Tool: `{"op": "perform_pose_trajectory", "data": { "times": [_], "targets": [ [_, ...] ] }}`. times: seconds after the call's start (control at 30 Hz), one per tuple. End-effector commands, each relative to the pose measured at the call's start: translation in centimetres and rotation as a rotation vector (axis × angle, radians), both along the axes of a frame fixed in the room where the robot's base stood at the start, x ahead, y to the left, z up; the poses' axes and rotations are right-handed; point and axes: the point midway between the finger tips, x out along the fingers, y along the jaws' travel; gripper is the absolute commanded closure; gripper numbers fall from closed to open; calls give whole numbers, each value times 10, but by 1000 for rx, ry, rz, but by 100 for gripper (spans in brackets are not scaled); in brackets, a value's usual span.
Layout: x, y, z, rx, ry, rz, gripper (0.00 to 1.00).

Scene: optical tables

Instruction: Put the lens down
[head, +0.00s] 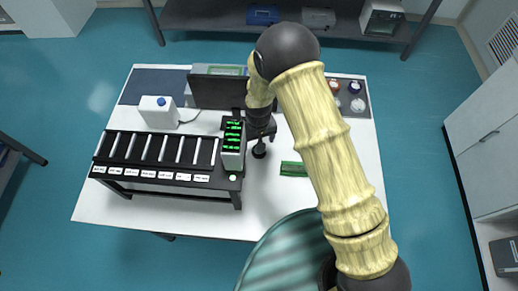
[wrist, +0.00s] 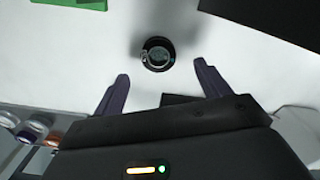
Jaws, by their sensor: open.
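The lens (wrist: 157,54) is a small round glass in a black ring mount. In the wrist view it lies on the white table (wrist: 235,50), centred just beyond my fingertips. In the head view a small dark round piece (head: 259,150), which looks like the same lens, is on the table right of the black rack. My gripper (wrist: 161,70) is open, with its two dark fingers apart and nothing between them. In the head view my gripper (head: 262,133) is above the table, partly hidden by my arm.
A black rack (head: 155,160) with several white-edged slots and a unit with green lights (head: 233,140) stand left of my gripper. A green board (head: 293,169) lies to the right. The front right table is mostly clear.

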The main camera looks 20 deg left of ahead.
Motion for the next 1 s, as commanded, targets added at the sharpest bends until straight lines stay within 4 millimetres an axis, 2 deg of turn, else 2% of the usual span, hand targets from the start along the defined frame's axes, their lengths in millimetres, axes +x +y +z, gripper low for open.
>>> {"op": "perform_pose_trajectory", "data": {
  "times": [0.47,1.0],
  "targets": [
    [0,-1,-6,-1,1,0,24],
    [1,-2,-54,0,0,0,24]
  ]
}}
